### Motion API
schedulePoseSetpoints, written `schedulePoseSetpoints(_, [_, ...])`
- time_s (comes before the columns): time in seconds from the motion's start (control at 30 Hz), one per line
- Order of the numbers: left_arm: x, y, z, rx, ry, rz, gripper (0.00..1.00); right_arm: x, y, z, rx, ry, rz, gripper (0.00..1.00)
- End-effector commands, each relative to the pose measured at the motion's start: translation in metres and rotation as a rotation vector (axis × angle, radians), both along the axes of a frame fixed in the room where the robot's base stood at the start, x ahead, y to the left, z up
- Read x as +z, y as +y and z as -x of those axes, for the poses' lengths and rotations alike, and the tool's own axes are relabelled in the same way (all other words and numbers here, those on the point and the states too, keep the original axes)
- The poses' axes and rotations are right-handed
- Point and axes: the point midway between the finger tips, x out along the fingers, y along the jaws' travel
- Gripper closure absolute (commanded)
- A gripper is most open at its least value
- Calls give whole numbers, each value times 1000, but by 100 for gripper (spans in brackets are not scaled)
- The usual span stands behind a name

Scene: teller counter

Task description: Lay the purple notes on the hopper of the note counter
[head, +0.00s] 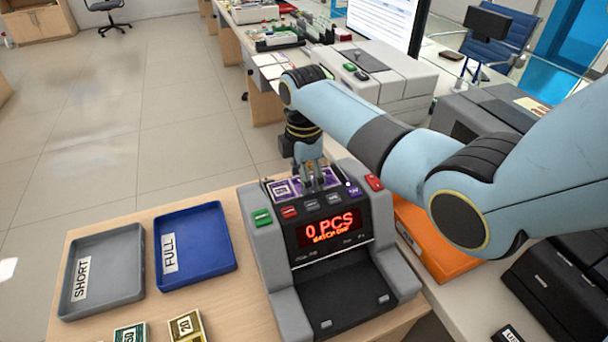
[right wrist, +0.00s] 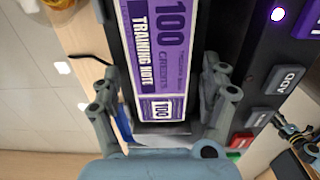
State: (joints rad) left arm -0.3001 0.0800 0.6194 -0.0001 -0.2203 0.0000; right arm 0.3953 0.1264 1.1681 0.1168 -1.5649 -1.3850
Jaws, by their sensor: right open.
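The purple notes (head: 283,188) lie in the hopper at the top of the grey note counter (head: 258,240), whose red display reads 0 PCS. In the right wrist view the notes (right wrist: 158,60) lie flat in the dark hopper (right wrist: 192,60), with "100" and "TRAINING NOTE" printed on them. My right gripper (head: 312,182) is just above the hopper. In the right wrist view its fingers (right wrist: 160,95) are spread on either side of the notes, apart from them. My left gripper is not in view.
A grey SHORT tray (head: 138,270) and a blue FULL tray (head: 229,235) lie left of the counter. Green (head: 130,334) and yellow (head: 187,325) note bundles lie at the front edge. An orange tray (head: 435,255) lies right of the counter.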

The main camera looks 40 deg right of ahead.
Motion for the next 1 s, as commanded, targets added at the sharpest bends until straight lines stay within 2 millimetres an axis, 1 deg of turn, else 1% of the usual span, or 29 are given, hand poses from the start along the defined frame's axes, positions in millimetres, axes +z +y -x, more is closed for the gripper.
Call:
schedulePoseSetpoints(0.07, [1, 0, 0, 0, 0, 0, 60, 5, 0, 0, 0, -2, 0, 21])
schedulePoseSetpoints(0.17, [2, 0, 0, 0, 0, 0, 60, 20, 0, -1, 0, -4, 1, 21])
schedulePoseSetpoints(0.4, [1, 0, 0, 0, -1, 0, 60, 74, 0, -1, 1, -6, 0, 21])
schedulePoseSetpoints(0.5, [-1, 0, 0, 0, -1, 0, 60, 94, 0, -2, 0, -5, 0, 21])
schedulePoseSetpoints(0.6, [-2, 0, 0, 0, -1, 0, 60, 109, -1, -1, -1, -4, 1, 21])
schedulePoseSetpoints(0.77, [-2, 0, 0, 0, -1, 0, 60, 121, 0, -1, -1, -1, 0, 21])
schedulePoseSetpoints(1.0, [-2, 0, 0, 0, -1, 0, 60, 122, 0, 0, -1, 0, 0, 21])
